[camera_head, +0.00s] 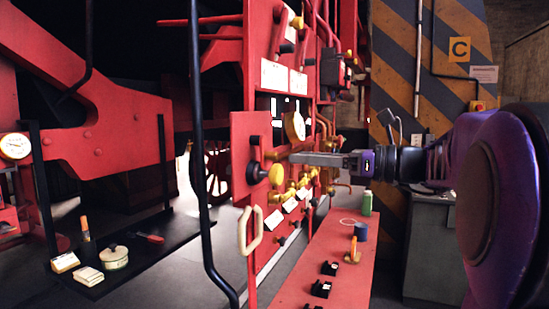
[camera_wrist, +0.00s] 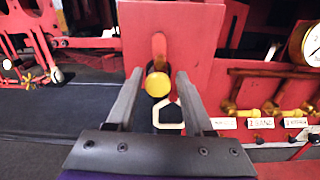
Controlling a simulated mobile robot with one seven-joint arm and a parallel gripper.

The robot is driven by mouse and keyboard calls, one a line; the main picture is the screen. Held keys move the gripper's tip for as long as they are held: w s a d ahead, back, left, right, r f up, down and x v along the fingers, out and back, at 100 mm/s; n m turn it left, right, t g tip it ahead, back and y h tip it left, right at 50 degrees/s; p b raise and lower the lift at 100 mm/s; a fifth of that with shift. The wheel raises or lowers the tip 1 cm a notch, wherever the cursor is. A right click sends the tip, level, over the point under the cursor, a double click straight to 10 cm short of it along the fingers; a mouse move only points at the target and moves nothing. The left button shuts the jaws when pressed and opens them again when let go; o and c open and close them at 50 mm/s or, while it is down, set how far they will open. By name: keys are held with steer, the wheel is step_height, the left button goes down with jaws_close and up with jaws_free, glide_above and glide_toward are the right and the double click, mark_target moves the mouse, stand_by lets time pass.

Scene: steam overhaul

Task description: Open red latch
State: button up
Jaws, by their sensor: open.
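The latch on the red panel (camera_head: 241,135) is a short upright lever (camera_head: 255,153) ending in a round yellow knob (camera_head: 277,174). In the wrist view the lever (camera_wrist: 159,46) looks red, and the yellow knob (camera_wrist: 158,84) hangs below it. My gripper (camera_head: 294,158) reaches in from the right with its fingers pointing at the panel. In the wrist view my gripper (camera_wrist: 160,74) is open and empty, its two fingers on either side of the knob. I cannot tell whether a finger touches it.
A cream loop handle (camera_head: 248,232) sits below the panel. A round gauge (camera_head: 295,126) and brass valves (camera_head: 298,192) lie right of the latch. A black vertical rail (camera_head: 197,130) stands left. A red bench (camera_head: 325,260) holds small items and a green bottle (camera_head: 367,203).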

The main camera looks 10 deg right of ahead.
steer(key=x, duration=0.6)
jaws_close()
